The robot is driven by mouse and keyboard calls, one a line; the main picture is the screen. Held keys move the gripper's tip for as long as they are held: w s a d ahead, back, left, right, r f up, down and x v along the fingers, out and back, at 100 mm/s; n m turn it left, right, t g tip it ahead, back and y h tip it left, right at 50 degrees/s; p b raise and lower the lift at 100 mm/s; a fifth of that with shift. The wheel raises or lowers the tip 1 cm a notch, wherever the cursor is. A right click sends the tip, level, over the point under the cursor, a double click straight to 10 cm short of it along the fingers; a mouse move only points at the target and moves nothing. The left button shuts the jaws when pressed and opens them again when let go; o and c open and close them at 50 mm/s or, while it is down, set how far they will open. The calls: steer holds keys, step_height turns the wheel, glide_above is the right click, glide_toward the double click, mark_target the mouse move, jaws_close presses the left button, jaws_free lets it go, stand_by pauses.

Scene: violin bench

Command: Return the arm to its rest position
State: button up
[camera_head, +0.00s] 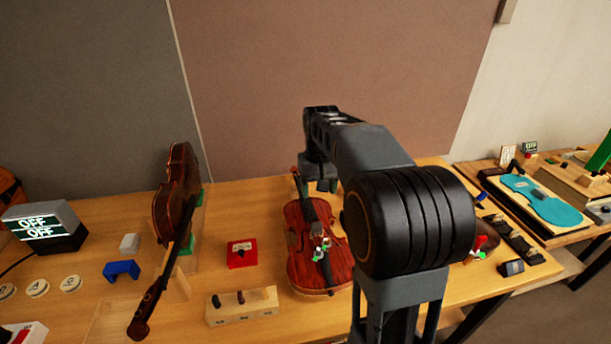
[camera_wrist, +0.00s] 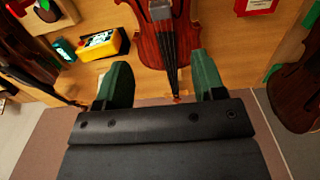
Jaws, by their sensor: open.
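My gripper (camera_head: 317,182) is at the back of the bench in the head view, above and beside the neck end of a red-brown violin (camera_head: 303,262) lying on the bench. In the wrist view, my gripper (camera_wrist: 162,82) shows two green fingers spread apart with nothing clamped between them. The violin (camera_wrist: 148,42) lies beyond the fingers, and its dark neck runs down into the gap between them. I cannot tell how far the fingers are from the neck. My bent arm (camera_head: 375,150) hides part of the bench to the violin's right.
A second violin (camera_head: 172,205) stands at left. A red box (camera_head: 241,253), wooden block (camera_head: 242,306), blue bracket (camera_head: 121,270) and OFF display (camera_head: 40,226) sit nearby. A yellow device (camera_wrist: 103,45) is beside the violin. A teal violin shape (camera_head: 543,202) lies right. The wall is behind.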

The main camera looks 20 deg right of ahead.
steer(key=s+a+f+n+t, duration=0.1)
steer(key=s+a, duration=0.3)
steer(key=s, duration=0.4)
steer(key=s+a+f+n+t, duration=0.1)
steer(key=s+a+t, duration=0.2)
steer(key=s+a, duration=0.2)
steer(key=s, duration=0.3)
steer(key=shift+f, duration=0.4)
